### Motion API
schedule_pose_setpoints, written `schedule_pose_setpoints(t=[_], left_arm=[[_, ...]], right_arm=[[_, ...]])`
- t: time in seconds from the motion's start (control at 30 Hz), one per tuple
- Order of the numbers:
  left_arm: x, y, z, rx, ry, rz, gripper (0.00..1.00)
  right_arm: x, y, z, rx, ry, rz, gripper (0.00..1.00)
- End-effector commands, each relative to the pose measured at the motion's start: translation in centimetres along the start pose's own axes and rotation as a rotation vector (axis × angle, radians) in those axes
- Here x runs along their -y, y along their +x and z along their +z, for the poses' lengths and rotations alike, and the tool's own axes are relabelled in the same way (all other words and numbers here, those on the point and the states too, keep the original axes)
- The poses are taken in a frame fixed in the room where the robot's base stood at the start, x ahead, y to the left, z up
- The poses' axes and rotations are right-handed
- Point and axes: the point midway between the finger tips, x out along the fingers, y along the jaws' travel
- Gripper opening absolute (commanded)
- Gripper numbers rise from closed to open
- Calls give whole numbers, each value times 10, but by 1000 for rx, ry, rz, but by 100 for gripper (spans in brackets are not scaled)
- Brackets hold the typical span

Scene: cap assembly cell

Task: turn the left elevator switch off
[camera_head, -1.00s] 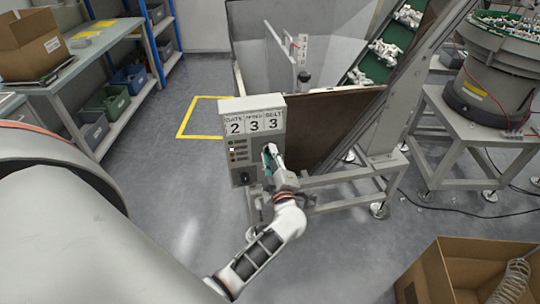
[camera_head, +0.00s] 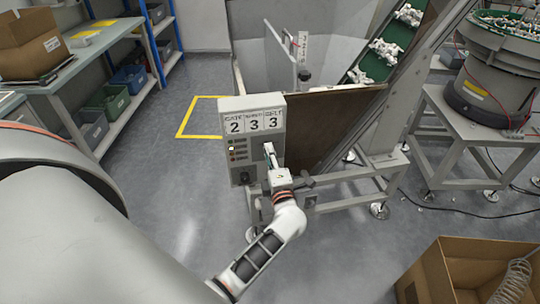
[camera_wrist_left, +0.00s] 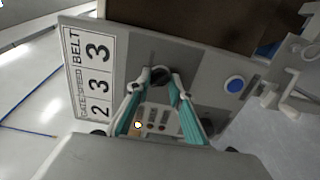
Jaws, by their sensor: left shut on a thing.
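The grey control box (camera_head: 235,110) stands at the elevator's frame, with number cards reading 2, 3 and 3. It also shows close up and turned sideways in the left wrist view (camera_wrist_left: 120,35). My left gripper (camera_head: 267,148) is at the right part of the box's front. In the left wrist view its teal-padded fingers (camera_wrist_left: 159,78) close together at a small dark knob-like switch (camera_wrist_left: 158,70). The fingertips hide much of that switch, so its setting cannot be read. My right gripper is not in view.
A blue round button (camera_wrist_left: 234,84) and small lamps (camera_wrist_left: 151,127) are on the box. The hopper (camera_head: 330,115) and green conveyor (camera_head: 385,55) stand behind. A cardboard box (camera_head: 440,275) is at lower right. Open floor lies left of the control box (camera_head: 190,190).

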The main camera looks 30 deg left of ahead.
Motion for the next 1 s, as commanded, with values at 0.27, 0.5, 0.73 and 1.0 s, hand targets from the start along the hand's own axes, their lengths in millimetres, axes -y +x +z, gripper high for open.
schedule_pose_setpoints(t=[0.27,0.5,0.73,1.0], left_arm=[[2,-1,0,1,-140,-2,0],[2,-1,0,1,-191,-2,0],[2,-1,0,0,-199,-3,0],[2,-1,0,0,-199,-3,37]], right_arm=[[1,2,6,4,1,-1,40],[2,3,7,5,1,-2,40],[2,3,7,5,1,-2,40],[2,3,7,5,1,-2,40]])
